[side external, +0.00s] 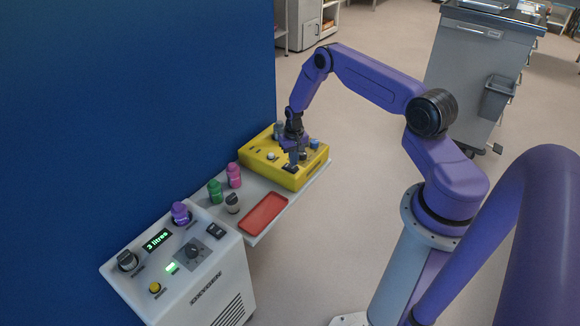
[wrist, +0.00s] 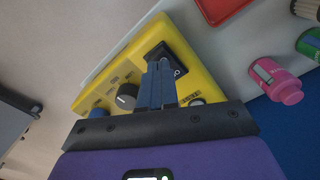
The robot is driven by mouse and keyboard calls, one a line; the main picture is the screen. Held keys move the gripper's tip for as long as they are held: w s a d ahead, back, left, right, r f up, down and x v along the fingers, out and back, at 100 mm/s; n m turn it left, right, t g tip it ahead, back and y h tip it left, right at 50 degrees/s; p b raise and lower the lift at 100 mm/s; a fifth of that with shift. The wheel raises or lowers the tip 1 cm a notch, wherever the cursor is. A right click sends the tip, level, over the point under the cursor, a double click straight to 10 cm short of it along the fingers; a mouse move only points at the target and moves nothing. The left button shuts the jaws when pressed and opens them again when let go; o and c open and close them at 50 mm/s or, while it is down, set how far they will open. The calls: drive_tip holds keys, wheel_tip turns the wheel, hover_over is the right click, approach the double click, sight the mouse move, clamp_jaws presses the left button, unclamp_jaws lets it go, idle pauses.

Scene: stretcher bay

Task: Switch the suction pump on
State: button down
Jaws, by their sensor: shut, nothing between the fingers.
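The yellow box (side external: 262,172) on the shelf appears to be the suction pump; its labels are too small to read. It carries a black rocker switch (wrist: 157,50), a dark knob (wrist: 126,96), a blue part (wrist: 99,113) and a pale round button (wrist: 197,102). My gripper (side external: 292,164) is shut and empty, pointing down at the rocker. In the wrist view the fingertips (wrist: 160,66) overlap the rocker and hide part of it; I cannot tell whether they touch it. A round mark shows at one end of the rocker; which side is pressed is unclear.
A red tray (side external: 263,214), a green bottle (side external: 215,192), a pink bottle (side external: 234,175) and a grey-topped jar (side external: 232,204) stand near the box. A white machine (side external: 228,272) with a lit "3 litres" display is at the front left. A blue wall (side external: 130,100) closes the left side.

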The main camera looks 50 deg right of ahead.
drive_tip(key=shift+f, duration=0.85)
idle(0.6)
drive_tip(key=shift+r, duration=3.45)
